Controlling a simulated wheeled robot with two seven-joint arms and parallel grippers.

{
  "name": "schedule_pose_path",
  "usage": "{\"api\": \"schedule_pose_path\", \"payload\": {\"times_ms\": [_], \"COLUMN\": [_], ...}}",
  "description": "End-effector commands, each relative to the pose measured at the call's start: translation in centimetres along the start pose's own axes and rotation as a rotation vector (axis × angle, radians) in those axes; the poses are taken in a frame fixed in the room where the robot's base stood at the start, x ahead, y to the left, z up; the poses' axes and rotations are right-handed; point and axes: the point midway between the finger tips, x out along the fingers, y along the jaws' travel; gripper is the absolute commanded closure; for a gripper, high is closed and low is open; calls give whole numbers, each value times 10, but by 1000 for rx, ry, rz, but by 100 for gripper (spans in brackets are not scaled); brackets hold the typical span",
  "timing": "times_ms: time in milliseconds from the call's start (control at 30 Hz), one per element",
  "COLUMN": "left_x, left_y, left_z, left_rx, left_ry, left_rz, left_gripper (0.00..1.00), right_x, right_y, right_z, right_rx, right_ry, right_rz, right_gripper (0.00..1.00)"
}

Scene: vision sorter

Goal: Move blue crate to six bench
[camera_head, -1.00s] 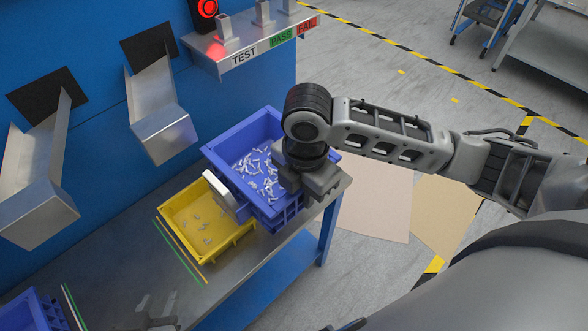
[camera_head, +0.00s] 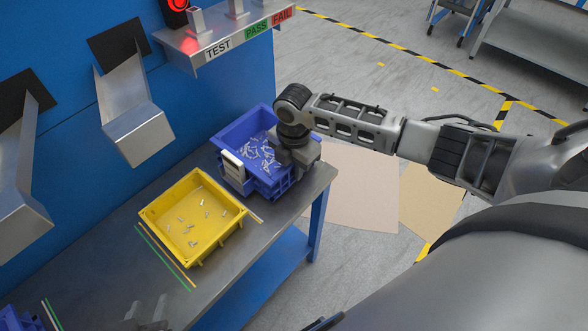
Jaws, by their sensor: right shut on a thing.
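The blue crate (camera_head: 236,133), holding many small white pieces, is at the far right end of the grey bench (camera_head: 110,262). It looks level and at or close to the bench top; its underside is hidden. A pale plate (camera_head: 232,166) shows at the crate's near left side. Grey finger-like shapes at the bottom left appear to be my left gripper (camera_head: 146,314), low over the bench; its opening is unclear.
A yellow crate (camera_head: 150,213) with several small pieces sits on the bench close to the blue crate. Another blue crate (camera_head: 18,320) is cut off at the bottom left. Metal chutes (camera_head: 138,132) and a TEST/PASS/FAIL shelf (camera_head: 200,62) jut from the blue wall.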

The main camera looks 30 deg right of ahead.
Motion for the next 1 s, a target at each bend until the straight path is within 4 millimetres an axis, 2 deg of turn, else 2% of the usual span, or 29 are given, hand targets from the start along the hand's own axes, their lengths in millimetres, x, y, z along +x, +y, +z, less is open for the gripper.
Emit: {"api": "schedule_pose_path", "payload": {"times_ms": [100, 467, 500, 567, 867, 1000], "left_x": [0, 1, 1, 1, 0, -1], "left_y": [0, -1, -1, -1, -2, -2], "left_z": [1, 2, 2, 2, 2, 0], "left_rx": [-2, 1, 1, 2, 3, 5], "left_ry": [-1, -2, -3, -3, -3, -4], "left_rz": [1, 0, 0, 0, 0, -1], "left_gripper": [64, 64, 64, 64, 64, 64], "right_x": [7, 11, 12, 12, 10, -3], "right_y": [2, 1, 0, 0, 0, 1], "right_z": [1, 0, 0, 0, 0, 1], "right_rx": [0, 0, 0, 0, 0, 1], "right_ry": [-2, -2, -2, -2, -2, -2], "right_rz": [7, 6, 1, 1, 2, 4], "right_gripper": [100, 100, 78, 62, 62, 62]}}
